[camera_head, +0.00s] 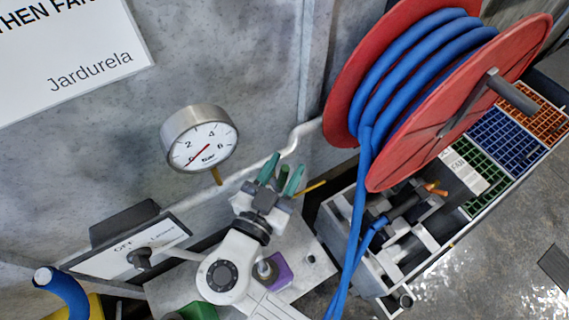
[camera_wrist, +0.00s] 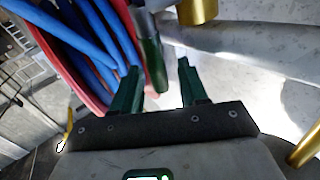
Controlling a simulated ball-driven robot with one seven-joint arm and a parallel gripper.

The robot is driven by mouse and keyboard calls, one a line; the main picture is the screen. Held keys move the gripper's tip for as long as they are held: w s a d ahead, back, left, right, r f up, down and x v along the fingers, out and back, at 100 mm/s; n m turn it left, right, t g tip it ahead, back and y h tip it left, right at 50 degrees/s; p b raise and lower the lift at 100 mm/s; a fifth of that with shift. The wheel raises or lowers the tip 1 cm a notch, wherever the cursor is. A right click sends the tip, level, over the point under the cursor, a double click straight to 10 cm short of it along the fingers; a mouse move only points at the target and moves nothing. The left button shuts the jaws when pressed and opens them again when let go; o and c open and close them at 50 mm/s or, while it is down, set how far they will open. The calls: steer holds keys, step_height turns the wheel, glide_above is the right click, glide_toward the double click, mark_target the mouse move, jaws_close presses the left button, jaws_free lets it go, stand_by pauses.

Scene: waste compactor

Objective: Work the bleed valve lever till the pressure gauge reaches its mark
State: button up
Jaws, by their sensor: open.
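The round pressure gauge (camera_head: 200,145) is on the grey wall in the head view. Its red needle points to the lower left, near the low end of the scale. I cannot make out a target mark. My gripper (camera_head: 281,174) is open below and right of the gauge, with green fingers; they also show in the wrist view (camera_wrist: 160,80). A dark green grip (camera_wrist: 152,65), probably the bleed valve lever, appears between the fingers, closer to the left one. It also shows in the head view (camera_head: 283,178). I cannot tell whether it touches a finger.
A red hose reel (camera_head: 515,65) with blue hose (camera_head: 400,75) stands close right of my gripper. A grey pipe (camera_head: 304,132) runs behind. A switch panel (camera_head: 130,250) with a black knob is lower left. A divided crate (camera_head: 500,200) stands at the right. A purple block (camera_head: 281,273) sits below.

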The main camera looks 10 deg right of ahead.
steer(key=shift+w+d, duration=0.1)
steer(key=shift+w, duration=0.05)
jaws_close()
stand_by(0.4)
